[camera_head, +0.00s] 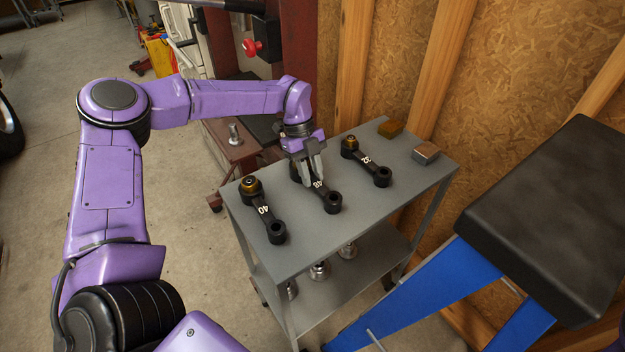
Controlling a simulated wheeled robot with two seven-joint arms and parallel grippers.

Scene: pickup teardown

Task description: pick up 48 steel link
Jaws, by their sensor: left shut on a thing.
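The link marked 48 (331,201) is a black bar with a ring at its near end, in the middle of the grey cart top (310,248). My left gripper (314,180) points down over it, shut on its bar. The fingers and wrist hide most of its far end. Whether the link touches the cart top or is slightly raised, I cannot tell. A similar link marked 40 (268,219) lies to the left, and one marked 32 (371,167) lies to the right. My right gripper is not in view.
A brass block (390,128) and a steel-coloured block (425,153) sit at the cart's back right. Metal parts (320,270) stand on the lower shelf. A black-topped blue stand (545,220) is close on the right. A wood-panelled wall (500,100) is behind.

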